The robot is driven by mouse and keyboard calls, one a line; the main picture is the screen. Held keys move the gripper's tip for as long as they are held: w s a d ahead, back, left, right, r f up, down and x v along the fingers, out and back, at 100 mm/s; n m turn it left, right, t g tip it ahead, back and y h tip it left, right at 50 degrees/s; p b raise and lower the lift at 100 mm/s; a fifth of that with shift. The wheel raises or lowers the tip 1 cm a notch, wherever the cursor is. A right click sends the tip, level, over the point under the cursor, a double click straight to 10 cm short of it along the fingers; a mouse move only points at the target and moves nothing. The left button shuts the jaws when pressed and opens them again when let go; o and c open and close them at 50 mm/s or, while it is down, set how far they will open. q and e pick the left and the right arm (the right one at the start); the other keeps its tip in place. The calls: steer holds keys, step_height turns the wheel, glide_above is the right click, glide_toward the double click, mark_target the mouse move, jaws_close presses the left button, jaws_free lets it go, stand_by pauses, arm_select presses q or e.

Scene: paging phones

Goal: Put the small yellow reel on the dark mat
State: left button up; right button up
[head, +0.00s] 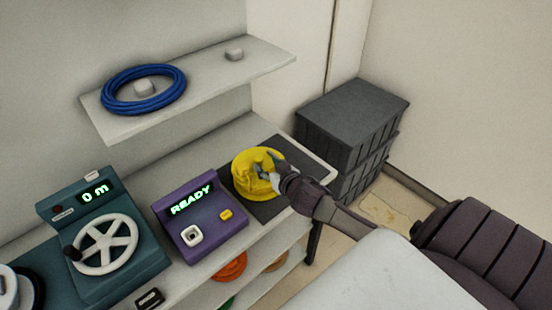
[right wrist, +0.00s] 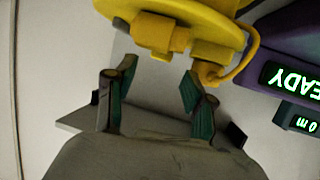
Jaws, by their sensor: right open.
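The small yellow reel (head: 254,172) appears to sit on the dark mat (head: 243,212), at the right end of the worktop. My right gripper (head: 274,172) reaches in from the right and is at the reel's near right side, overlapping part of it. In the right wrist view, my right gripper (right wrist: 152,82) has its two fingers apart with nothing clamped between them. The yellow reel (right wrist: 205,16) with its blocky hub and a loop of cable is just beyond the fingertips there. My left gripper is not in view.
Left of the mat stand a purple box (head: 204,222) reading READY and a teal machine (head: 105,238) with a white handwheel. A blue cable coil (head: 118,106) lies on the wall shelf (head: 213,88). Dark crates (head: 350,120) stand to the right. Orange reels (head: 230,268) are below the worktop.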

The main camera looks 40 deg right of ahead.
steer(key=v, duration=0.5)
steer(key=shift+s+r, duration=0.1)
steer(key=shift+s, duration=0.2)
steer(key=s+a+f+n+g+y, duration=0.15)
steer(key=s+a+g, duration=0.45)
steer(key=s, duration=0.6)
steer(key=s+a+f+n+g+y, duration=0.1)
steer(key=s+a+f+n+g, duration=0.2)
steer(key=s+a, duration=0.7)
step_height(320, 180, down, 25)
steer(key=s+g+b, duration=0.1)
steer(key=s+g, duration=0.2)
steer(key=s+d+f, duration=0.2)
steer(key=s+f, duration=0.6)
steer(key=f, duration=0.1)
steer(key=s+d+f, duration=0.2)
steer(key=s+f, duration=0.6)
steer(key=f, duration=0.1)
steer(key=shift+s+f+m+g+h+b, duration=0.2)
steer(key=shift+s+m+g+h+b, duration=0.15)
steer(key=shift+g, duration=0.05)
